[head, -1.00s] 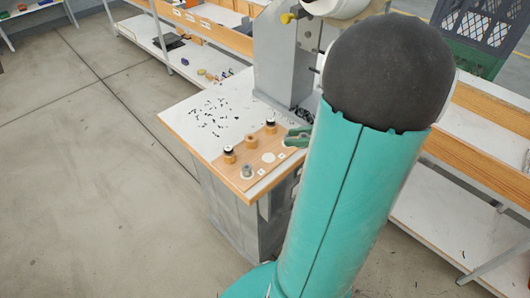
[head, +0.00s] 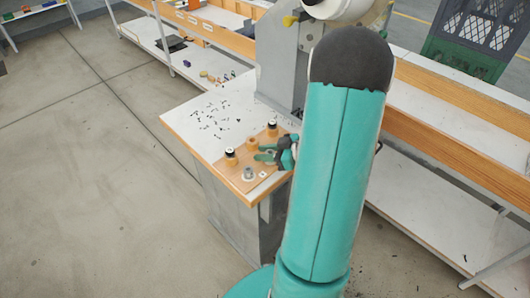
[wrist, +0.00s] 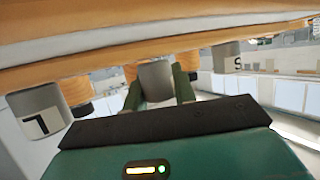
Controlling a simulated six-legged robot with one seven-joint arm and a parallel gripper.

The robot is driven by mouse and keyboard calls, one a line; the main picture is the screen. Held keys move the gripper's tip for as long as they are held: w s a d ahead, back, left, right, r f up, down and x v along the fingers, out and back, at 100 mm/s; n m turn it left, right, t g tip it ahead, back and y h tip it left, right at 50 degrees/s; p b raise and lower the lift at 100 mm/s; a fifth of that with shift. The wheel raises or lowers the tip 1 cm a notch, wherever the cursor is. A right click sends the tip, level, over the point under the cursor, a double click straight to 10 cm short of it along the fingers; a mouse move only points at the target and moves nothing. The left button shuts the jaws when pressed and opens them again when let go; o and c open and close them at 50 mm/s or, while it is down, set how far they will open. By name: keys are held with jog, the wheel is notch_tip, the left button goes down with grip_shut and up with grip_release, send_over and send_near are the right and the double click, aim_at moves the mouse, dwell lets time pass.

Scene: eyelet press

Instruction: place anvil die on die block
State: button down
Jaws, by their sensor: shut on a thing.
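My gripper (head: 266,156) is low over the wooden board at the front corner of the press table. In the wrist view its two green fingers (wrist: 158,88) are shut on a plain grey cylinder (wrist: 156,78), which looks like the anvil die. In the head view this cylinder is hidden by the gripper. A grey cylinder marked L (wrist: 40,112) is at the left of the wrist view, and one marked S (wrist: 232,62) is at the right. I cannot tell which part is the die block.
The wooden board (head: 232,177) also holds two dark-and-white topped pieces (head: 230,154) and a wooden round one (head: 252,143). Small dark bits (head: 215,115) lie scattered on the white tabletop (head: 185,118). The grey press column (head: 276,65) rises behind. Open floor lies left.

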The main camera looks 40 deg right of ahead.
jog(key=shift+f, duration=0.15)
jog(key=c, duration=1.1)
grip_release()
jog(key=shift+c, duration=0.2)
